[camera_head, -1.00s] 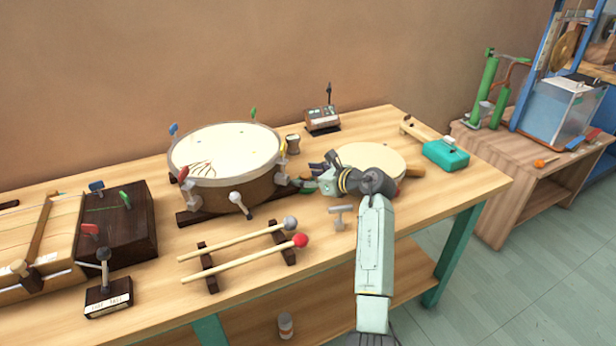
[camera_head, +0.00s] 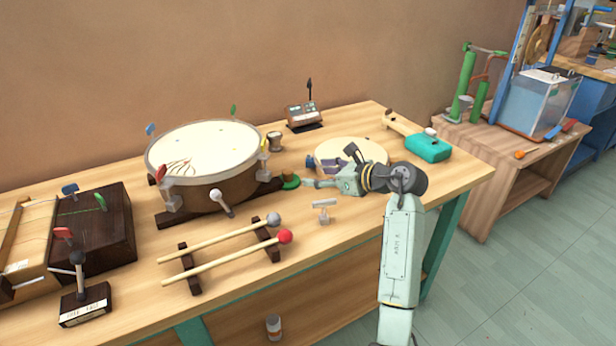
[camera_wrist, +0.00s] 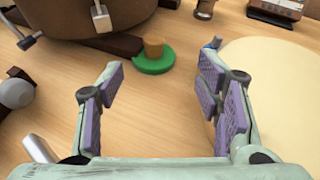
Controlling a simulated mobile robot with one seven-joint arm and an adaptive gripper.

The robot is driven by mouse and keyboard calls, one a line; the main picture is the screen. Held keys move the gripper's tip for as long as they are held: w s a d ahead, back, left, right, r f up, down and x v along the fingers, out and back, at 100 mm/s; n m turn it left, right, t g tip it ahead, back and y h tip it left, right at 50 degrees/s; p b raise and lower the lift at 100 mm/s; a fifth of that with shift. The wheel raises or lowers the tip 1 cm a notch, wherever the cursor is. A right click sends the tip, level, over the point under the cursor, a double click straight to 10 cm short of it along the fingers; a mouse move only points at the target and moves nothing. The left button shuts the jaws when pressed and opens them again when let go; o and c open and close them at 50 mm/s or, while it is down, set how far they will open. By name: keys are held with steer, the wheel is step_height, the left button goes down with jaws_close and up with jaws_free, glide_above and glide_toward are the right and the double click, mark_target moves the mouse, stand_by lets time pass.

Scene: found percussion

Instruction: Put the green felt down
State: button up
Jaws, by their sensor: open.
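The green felt (camera_wrist: 153,64) is a round green disc lying flat on the table beside the drum's dark foot, with a short tan cork-like knob (camera_wrist: 154,46) standing on it. In the head view the green felt (camera_head: 290,182) shows just right of the drum. My gripper (camera_wrist: 158,95) is open and empty, its purple-padded fingers spread wide, with the felt beyond the fingertips and apart from them. In the head view my gripper (camera_head: 312,172) points left toward the felt, low over the table. Whether the felt touches the drum's foot is hard to tell.
The large drum (camera_head: 205,190) stands left of the felt. A pale round disc (camera_head: 365,152) lies behind my gripper. Two mallets (camera_head: 222,256) rest on dark supports in front, near a small metal T-shaped piece (camera_head: 323,207). A teal box (camera_head: 430,149) sits at the right.

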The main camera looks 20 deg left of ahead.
steer(key=shift+s+d+r, duration=0.15)
steer(key=shift+d, duration=0.15)
